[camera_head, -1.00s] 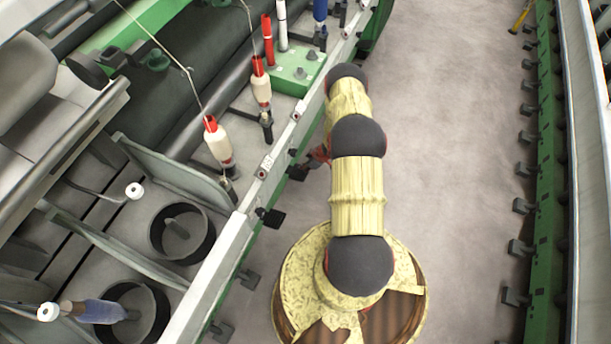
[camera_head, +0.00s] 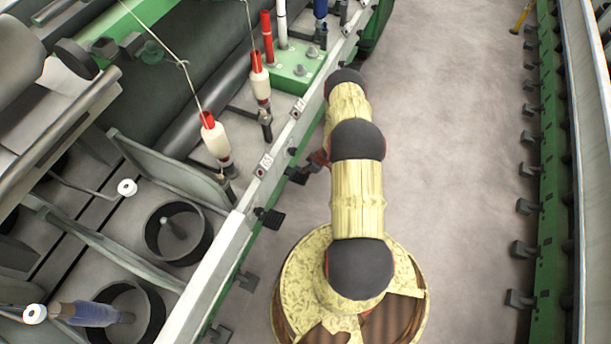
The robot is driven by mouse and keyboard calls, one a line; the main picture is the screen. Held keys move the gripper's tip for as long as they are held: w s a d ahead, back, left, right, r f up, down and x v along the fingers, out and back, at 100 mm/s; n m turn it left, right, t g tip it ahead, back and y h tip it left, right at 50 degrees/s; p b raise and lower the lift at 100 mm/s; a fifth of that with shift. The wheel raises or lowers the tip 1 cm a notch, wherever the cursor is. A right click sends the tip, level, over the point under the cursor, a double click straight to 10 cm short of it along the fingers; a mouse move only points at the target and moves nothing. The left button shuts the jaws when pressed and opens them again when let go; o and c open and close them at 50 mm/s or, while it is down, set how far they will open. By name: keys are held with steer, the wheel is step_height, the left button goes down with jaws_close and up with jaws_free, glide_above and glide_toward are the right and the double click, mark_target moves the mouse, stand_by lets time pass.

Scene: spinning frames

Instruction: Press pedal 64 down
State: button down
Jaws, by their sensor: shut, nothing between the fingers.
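Several dark pedals stick out along the lower side of the left spinning frame. Small number plates, such as one plate (camera_head: 265,164), are on the rail above, but I cannot read 64 on any. My gripper is shut and empty, small and dark reddish, partly hidden behind my yellow arm. Its tip points left at the nearest pedal; whether it touches cannot be told.
The left frame's pale rail (camera_head: 225,250) runs diagonally beside my arm, with bobbins (camera_head: 215,140) above it. A green frame (camera_head: 550,200) with its own row of pedals stands on the right. The grey floor (camera_head: 455,150) between is clear.

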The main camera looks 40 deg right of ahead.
steer(key=shift+f, duration=0.3)
steer(key=s+d+r+p, duration=0.2)
steer(key=s+d+r, duration=0.1)
steer(key=s, duration=0.4)
steer(key=shift+r+p, duration=0.3)
steer(key=shift+p, duration=0.05)
stand_by(0.8)
